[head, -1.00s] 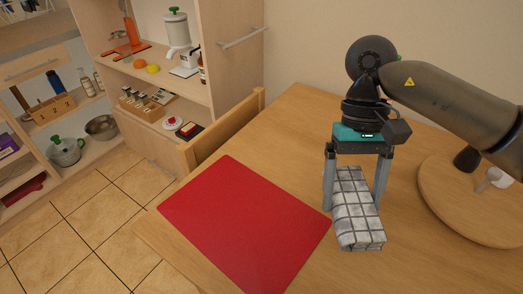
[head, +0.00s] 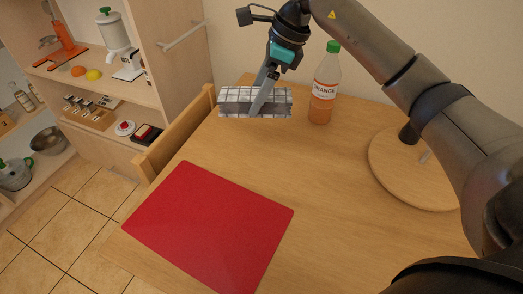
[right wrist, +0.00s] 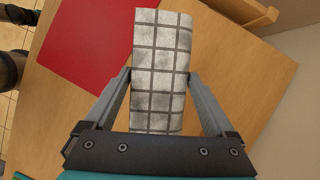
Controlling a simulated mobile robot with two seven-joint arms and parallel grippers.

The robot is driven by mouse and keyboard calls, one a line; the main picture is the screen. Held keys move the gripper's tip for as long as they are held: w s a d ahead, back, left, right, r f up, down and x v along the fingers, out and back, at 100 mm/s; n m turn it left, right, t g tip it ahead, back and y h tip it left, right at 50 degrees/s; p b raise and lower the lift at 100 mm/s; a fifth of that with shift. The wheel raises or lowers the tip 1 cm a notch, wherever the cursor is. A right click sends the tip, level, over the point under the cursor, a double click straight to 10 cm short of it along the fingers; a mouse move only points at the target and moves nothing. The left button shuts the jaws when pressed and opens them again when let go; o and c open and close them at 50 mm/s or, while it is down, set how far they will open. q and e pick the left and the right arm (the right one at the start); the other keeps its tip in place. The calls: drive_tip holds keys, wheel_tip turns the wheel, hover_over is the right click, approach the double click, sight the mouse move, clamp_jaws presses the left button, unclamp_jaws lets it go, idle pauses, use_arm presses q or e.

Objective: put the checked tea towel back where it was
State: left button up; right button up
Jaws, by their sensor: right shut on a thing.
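The checked tea towel (head: 232,101) is a folded, white and grey block with dark grid lines. My right gripper (head: 256,108) is shut on it and holds it over the far left part of the table, near the chair. In the right wrist view the towel (right wrist: 161,65) sits between the two fingers of the right gripper (right wrist: 160,78), which press on its long sides. The head view does not show clearly how high the towel is above the table.
A red placemat (head: 208,226) lies on the wooden table (head: 330,215). An orange juice bottle (head: 325,85) stands right of the towel. A round wooden board (head: 405,180) lies at the right. A chair (head: 175,130) stands at the far left edge, before an open shelf unit (head: 185,75).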

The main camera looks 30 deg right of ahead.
drive_tip(key=m, duration=0.1)
drive_tip(key=w+d+r+m, duration=0.1)
drive_tip(key=d+m+t, duration=0.1)
drive_tip(key=shift+w+d+r+m+h, duration=0.15)
drive_tip(key=shift+w+r+m+h, duration=0.15)
drive_tip(key=shift+w+h, duration=0.1)
drive_tip(key=shift+d+f, duration=0.1)
drive_tip(key=shift+f, duration=0.15)
drive_tip(key=shift+m, duration=0.3)
wheel_tip(320, 180, down, 15)
drive_tip(key=b, duration=0.3)
drive_tip(key=shift+r, duration=0.2)
use_arm(q)
drive_tip(key=w+d+b, duration=0.1)
drive_tip(key=w+d, duration=0.1)
drive_tip(key=w, duration=0.4)
drive_tip(key=shift+w+b, duration=0.2)
drive_tip(key=shift+b, duration=0.2)
use_arm(e)
drive_tip(key=shift+f, duration=2.45)
use_arm(q)
drive_tip(key=shift+d, duration=0.15)
use_arm(e)
drive_tip(key=o, duration=0.7)
drive_tip(key=shift+f, duration=0.15)
use_arm(q)
drive_tip(key=shift+w+r, duration=0.1)
drive_tip(key=shift+w, duration=0.05)
use_arm(e)
drive_tip(key=shift+o, duration=0.9)
